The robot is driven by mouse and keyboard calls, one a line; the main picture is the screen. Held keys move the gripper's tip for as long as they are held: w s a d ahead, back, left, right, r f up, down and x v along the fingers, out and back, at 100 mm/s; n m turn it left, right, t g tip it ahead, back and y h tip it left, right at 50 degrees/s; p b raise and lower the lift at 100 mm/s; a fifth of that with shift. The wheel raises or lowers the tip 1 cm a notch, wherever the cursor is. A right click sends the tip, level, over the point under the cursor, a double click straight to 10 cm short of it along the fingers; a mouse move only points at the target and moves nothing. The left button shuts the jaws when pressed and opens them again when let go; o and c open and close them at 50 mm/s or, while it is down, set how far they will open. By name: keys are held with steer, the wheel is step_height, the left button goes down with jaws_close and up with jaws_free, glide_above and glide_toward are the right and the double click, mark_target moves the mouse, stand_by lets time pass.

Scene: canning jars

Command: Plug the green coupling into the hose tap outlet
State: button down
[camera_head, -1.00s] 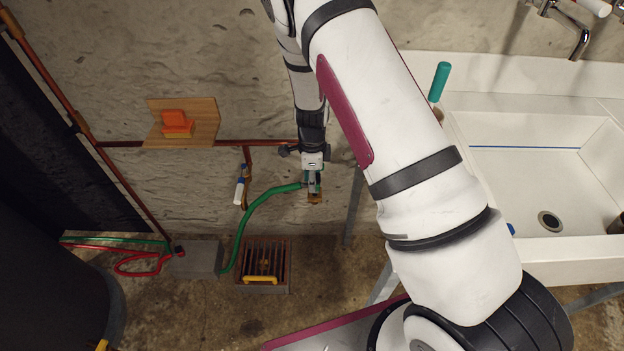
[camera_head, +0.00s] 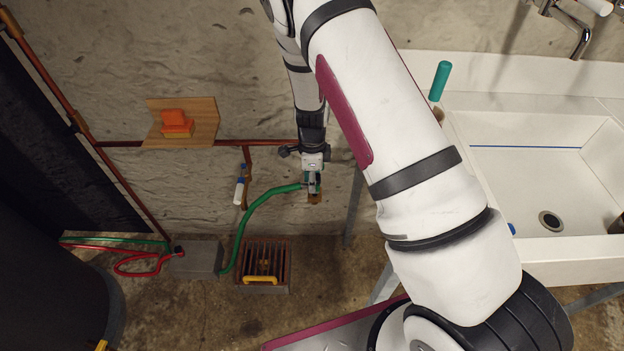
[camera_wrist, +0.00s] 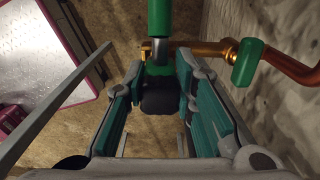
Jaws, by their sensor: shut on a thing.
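My gripper (camera_wrist: 160,108) is shut on the dark body below the green coupling (camera_wrist: 157,69), between its teal finger pads. In the head view my gripper (camera_head: 312,184) hangs low by the wall, and the coupling is hard to make out there. The green hose (camera_head: 262,202) runs from it to the left and down; a green length (camera_wrist: 158,18) shows at the top of the wrist view. The brass hose tap (camera_wrist: 205,47), with a green handle (camera_wrist: 248,63), lies beyond the coupling. Its outlet is partly hidden, and I cannot tell whether the coupling touches it.
A copper pipe (camera_head: 120,143) runs along the wall. A grey block (camera_head: 196,260) and a floor grate (camera_head: 265,250) with a yellow handle lie below. A wooden shelf (camera_head: 205,118) holds an orange thing. A white sink (camera_head: 550,245) stands at right.

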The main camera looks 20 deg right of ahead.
steer(key=shift+f+b, duration=0.55)
steer(key=shift+f, duration=0.5)
steer(key=c, duration=1.6)
jaws_free()
steer(key=o, duration=0.6)
steer(key=shift+r, duration=0.1)
step_height(320, 180, up, 12)
steer(key=shift+f, duration=0.1)
steer(key=shift+s, duration=0.1)
